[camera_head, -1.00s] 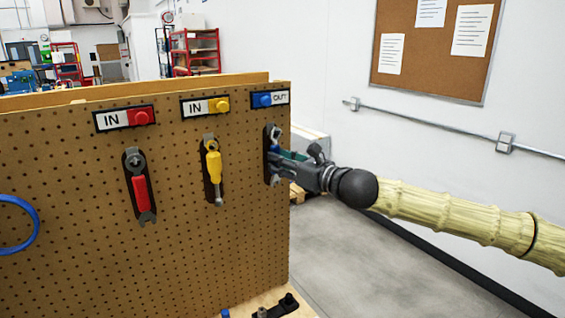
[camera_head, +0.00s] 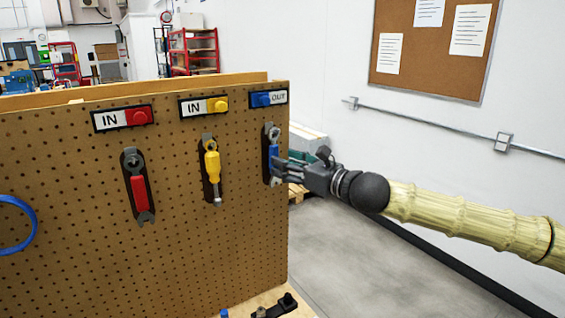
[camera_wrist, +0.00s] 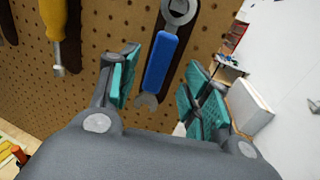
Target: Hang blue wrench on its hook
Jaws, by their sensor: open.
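The blue wrench (camera_head: 273,152) hangs upright on the dark holder (camera_head: 268,170) at the right end of the pegboard, under the blue OUT label (camera_head: 268,98). In the wrist view the wrench (camera_wrist: 160,60) has its ring end at the top and its open jaw end down. My gripper (camera_head: 280,165) is close in front of the board at the wrench. In the wrist view my gripper (camera_wrist: 158,85) is open, with one teal-padded finger on each side of the wrench and a gap to it on both sides. The hook under the ring end is not clearly visible.
A red wrench (camera_head: 139,192) and a yellow screwdriver (camera_head: 212,165) hang on the pegboard (camera_head: 90,235) to the left, each under an IN label. Dark items lie on the bench (camera_head: 260,300) below. Right of the board is open floor (camera_head: 350,265).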

